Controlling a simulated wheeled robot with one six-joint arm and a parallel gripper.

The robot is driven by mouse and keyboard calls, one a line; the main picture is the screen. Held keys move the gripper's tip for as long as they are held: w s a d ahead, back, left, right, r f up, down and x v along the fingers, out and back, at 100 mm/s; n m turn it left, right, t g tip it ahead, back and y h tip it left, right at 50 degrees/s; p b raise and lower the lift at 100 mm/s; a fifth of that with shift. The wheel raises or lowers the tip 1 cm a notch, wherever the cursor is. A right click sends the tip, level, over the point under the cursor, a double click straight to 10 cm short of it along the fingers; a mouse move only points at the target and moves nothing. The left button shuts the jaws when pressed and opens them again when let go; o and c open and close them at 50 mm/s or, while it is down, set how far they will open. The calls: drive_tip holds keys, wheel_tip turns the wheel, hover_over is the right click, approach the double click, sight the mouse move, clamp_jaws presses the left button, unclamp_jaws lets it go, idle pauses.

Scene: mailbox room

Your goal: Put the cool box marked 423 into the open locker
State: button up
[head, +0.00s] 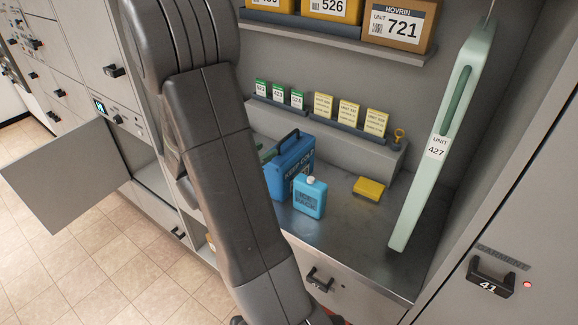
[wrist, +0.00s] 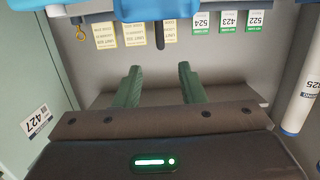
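A blue cool box (head: 291,160) with a dark handle and "KEEP COLD" lettering stands on the metal counter in the head view, partly behind my arm. I cannot read a number on it. Blue surfaces (wrist: 130,9) cross the top of that view, beyond the fingertips.
A light-blue flask (head: 310,196) and a yellow box (head: 369,188) stand on the counter near the cool box. A white tube (wrist: 303,95) stands right in the wrist view. Parcels (head: 398,22) fill the shelf above.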

sight(295, 133)
drive_tip(key=p+x, duration=0.1)
drive_tip(key=x, duration=1.1)
drive_tip(key=shift+w+d+f+p, duration=0.15)
drive_tip(key=shift+w+p, duration=0.1)
drive_tip(key=shift+p, duration=0.15)
clamp_jaws()
idle(0.8)
